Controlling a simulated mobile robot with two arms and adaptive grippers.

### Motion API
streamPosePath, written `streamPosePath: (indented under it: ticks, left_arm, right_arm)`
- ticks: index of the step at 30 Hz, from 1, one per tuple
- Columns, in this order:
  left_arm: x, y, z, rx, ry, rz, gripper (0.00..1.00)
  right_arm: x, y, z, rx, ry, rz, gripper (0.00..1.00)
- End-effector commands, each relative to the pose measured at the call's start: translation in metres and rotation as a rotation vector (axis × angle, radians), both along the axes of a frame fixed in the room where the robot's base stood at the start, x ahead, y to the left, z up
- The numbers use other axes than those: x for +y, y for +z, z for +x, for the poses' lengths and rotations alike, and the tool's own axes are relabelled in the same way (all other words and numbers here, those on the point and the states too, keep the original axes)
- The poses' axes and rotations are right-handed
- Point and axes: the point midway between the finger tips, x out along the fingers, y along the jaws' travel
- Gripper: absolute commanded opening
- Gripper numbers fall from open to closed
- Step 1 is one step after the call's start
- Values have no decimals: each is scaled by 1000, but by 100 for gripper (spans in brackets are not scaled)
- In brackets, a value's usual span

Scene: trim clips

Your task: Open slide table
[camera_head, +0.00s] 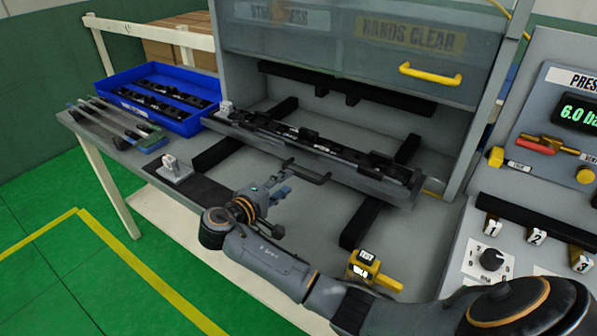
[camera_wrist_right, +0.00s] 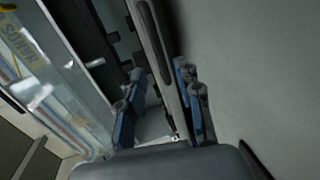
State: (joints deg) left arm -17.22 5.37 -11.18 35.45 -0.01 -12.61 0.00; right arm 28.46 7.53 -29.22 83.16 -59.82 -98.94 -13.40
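The slide table (camera_head: 390,187) is a long grey plate with a black trim part on it. It lies across the front opening of the grey press enclosure, over black rails. A dark bar handle (camera_head: 310,174) sticks out from its front edge. My right gripper (camera_head: 283,192) is just in front of the handle's left end, with blue fingertips pointing towards the slide table. In the right wrist view its blue fingers (camera_wrist_right: 160,105) are spread, with a grey edge with a dark slot between them. I cannot tell whether they touch the handle. My left gripper is out of view.
A blue bin (camera_head: 160,98) with black parts stands at the back left. A grey clip fixture (camera_head: 175,168) and a yellow-black test device (camera_head: 370,270) sit on the bench. A control panel (camera_head: 555,130) stands at the right. The guard's yellow handle (camera_head: 430,75) is above.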

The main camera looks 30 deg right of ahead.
Motion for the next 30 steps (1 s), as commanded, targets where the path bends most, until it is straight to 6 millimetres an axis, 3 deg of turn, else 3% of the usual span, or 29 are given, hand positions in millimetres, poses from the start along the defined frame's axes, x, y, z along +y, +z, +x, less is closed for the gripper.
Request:
streamPosePath:
  ticks: [3,9,15,23,28,30]
  left_arm:
    - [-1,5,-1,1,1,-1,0]
    - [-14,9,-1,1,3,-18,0]
    - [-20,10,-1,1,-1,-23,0]
    - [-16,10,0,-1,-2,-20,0]
    - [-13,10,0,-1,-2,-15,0]
    - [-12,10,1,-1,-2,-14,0]
  right_arm:
    - [-24,-3,9,1,-3,-4,34]
    - [-51,-10,21,1,-1,-1,34]
    - [-62,-14,26,0,0,0,34]
    - [-63,-14,26,-1,1,0,34]
    - [-63,-14,26,-1,1,0,2]
    - [-63,-14,26,-1,1,0,0]
